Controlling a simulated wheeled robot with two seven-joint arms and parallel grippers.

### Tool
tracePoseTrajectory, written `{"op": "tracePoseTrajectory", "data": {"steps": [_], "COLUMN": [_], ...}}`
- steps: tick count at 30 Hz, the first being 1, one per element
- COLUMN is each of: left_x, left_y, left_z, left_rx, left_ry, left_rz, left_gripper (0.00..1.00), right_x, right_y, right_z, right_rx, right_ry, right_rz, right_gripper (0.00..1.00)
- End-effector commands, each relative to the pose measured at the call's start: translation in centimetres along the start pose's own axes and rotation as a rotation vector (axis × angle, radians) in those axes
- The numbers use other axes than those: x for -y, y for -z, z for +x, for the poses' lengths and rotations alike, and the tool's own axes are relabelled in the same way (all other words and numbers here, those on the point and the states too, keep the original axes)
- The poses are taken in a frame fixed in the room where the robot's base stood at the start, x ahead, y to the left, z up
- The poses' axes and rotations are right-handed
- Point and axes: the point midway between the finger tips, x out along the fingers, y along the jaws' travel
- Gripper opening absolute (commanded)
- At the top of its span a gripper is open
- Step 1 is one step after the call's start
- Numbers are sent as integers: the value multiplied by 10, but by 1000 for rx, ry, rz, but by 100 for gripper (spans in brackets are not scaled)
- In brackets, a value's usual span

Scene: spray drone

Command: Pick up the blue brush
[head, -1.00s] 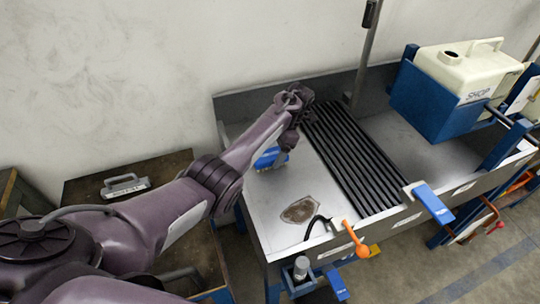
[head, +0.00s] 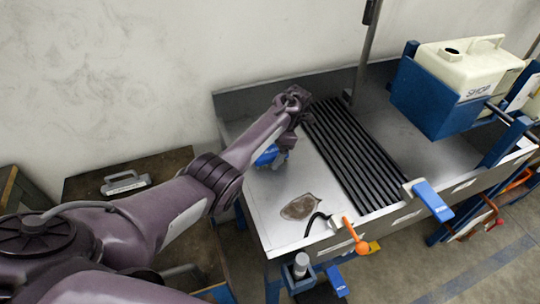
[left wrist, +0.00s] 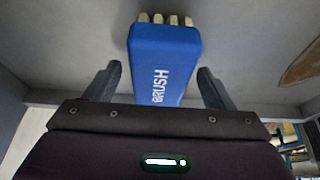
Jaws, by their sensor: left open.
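The blue brush (left wrist: 163,62) has a blue body lettered BRUSH and pale bristles at its far end. It lies in the metal tray of the bench. In the left wrist view it sits between the two open fingers of my left gripper (left wrist: 160,88), with a gap on both sides. In the head view the brush (head: 267,156) is partly hidden behind my left gripper (head: 286,147), which is over the tray's left part. My right gripper is not in view.
The metal tray (head: 258,207) has raised walls and black slats (head: 350,155) to the right. A blue holder with a white jug (head: 465,70) stands at the right. An orange-handled tool (head: 352,232) and blue clamp (head: 433,201) sit at the front edge. A brown stain marks the tray.

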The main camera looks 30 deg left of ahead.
Motion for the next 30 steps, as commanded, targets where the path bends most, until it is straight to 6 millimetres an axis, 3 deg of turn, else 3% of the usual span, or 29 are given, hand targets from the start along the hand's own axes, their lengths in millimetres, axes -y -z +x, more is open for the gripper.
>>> {"op": "tracePoseTrajectory", "data": {"steps": [4,15,30], "left_x": [0,0,0], "left_y": [0,0,2], "left_z": [0,0,-5], "left_rx": [0,0,0], "left_ry": [0,0,-1], "left_rz": [0,0,0], "left_gripper": [74,25,25], "right_x": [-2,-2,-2], "right_y": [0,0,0], "right_z": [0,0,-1], "right_rx": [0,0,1], "right_ry": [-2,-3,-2], "right_rz": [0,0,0], "right_gripper": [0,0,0]}}
